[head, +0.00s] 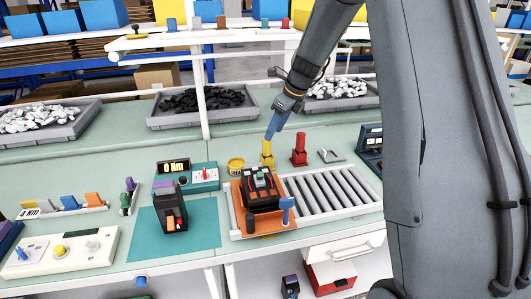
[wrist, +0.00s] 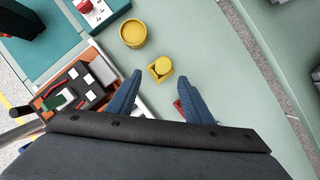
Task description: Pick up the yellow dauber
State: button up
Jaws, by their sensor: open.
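The yellow dauber (head: 267,154) stands upright on the green bench, just behind the orange tray. In the wrist view the yellow dauber (wrist: 160,69) shows from above, a round top on a squarish base, between and slightly beyond my blue fingertips. My gripper (head: 271,133) points down above it in the head view. In the wrist view my gripper (wrist: 160,77) is open with nothing held. I cannot tell how much height lies between the fingertips and the dauber.
A round yellow tin (head: 236,165) stands left of the dauber, and a red dauber (head: 299,152) stands to its right. The orange tray (head: 236,213) with a black breaker (head: 261,199) is in front, beside a roller conveyor (head: 325,190). Grey bins (head: 165,122) line the back.

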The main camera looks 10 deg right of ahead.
aim_at(267, 145)
jog(key=shift+w+p+x, duration=0.15)
jog(key=shift+p+x, duration=0.5)
jog(key=shift+x, duration=1.6)
jog(key=shift+w+p+x, duration=0.2)
jog(key=shift+p+x, duration=0.45)
jog(key=shift+x, duration=1.55)
jog(key=c, duration=1.1)
jog(key=shift+r+b, duration=1.5)
jog(key=shift+r, duration=3.55)
